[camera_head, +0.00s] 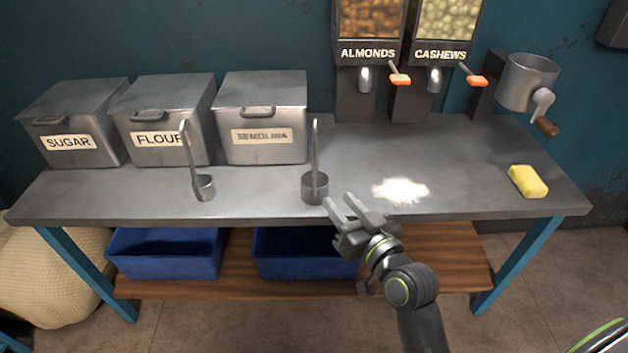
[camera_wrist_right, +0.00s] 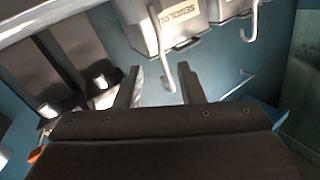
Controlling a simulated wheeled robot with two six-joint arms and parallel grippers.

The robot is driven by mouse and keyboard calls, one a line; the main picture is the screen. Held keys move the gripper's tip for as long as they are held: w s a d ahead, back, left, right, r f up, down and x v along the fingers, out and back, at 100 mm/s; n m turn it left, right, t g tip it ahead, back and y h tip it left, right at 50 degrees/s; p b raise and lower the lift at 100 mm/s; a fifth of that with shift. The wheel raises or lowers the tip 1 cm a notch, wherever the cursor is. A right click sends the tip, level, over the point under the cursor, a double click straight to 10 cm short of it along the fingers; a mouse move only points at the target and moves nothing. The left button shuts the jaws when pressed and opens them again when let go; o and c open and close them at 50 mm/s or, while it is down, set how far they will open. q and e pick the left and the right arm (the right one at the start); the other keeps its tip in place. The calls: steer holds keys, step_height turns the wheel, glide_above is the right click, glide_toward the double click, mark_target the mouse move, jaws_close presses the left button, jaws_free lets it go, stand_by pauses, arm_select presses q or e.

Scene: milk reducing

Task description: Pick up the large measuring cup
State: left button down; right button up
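The large measuring cup (camera_head: 315,188) is a grey metal cup with a tall upright handle, standing near the table's front edge. A smaller measuring cup (camera_head: 204,188) with a similar handle stands to its left. My right gripper (camera_head: 339,200) is open and empty, just right of the large cup at the front edge; I cannot tell whether it touches the cup. In the right wrist view, a pale hooked handle (camera_wrist_right: 169,84) shows between the open fingers (camera_wrist_right: 158,76), seemingly the large cup's. Its cup body is not clear there. My left gripper is not in view.
Sugar (camera_head: 78,120), flour (camera_head: 163,118) and semolina (camera_head: 264,118) bins stand at the back left. White powder (camera_head: 400,190) lies right of the gripper, with a yellow sponge (camera_head: 528,181) beyond. Almond and cashew dispensers and a grinder (camera_head: 527,82) stand behind. Blue crates (camera_head: 165,255) sit below.

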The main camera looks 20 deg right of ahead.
mark_target(315, 183)
steer(key=w, duration=0.2)
steer(key=w+a, duration=0.1)
steer(key=w, duration=0.4)
steer(key=shift+w+a, duration=0.2)
steer(key=shift+a, duration=0.05)
steer(key=shift+w+a+f, duration=0.1)
steer(key=shift+w+a, duration=0.1)
steer(key=shift+w, duration=0.65)
steer(key=shift+w+a+f, duration=0.1)
steer(key=shift+w+a, duration=0.15)
steer(key=shift+w, duration=0.6)
steer(key=shift+w+a+f, duration=0.1)
steer(key=shift+w+a, duration=0.1)
steer(key=shift+w, duration=0.65)
jaws_close()
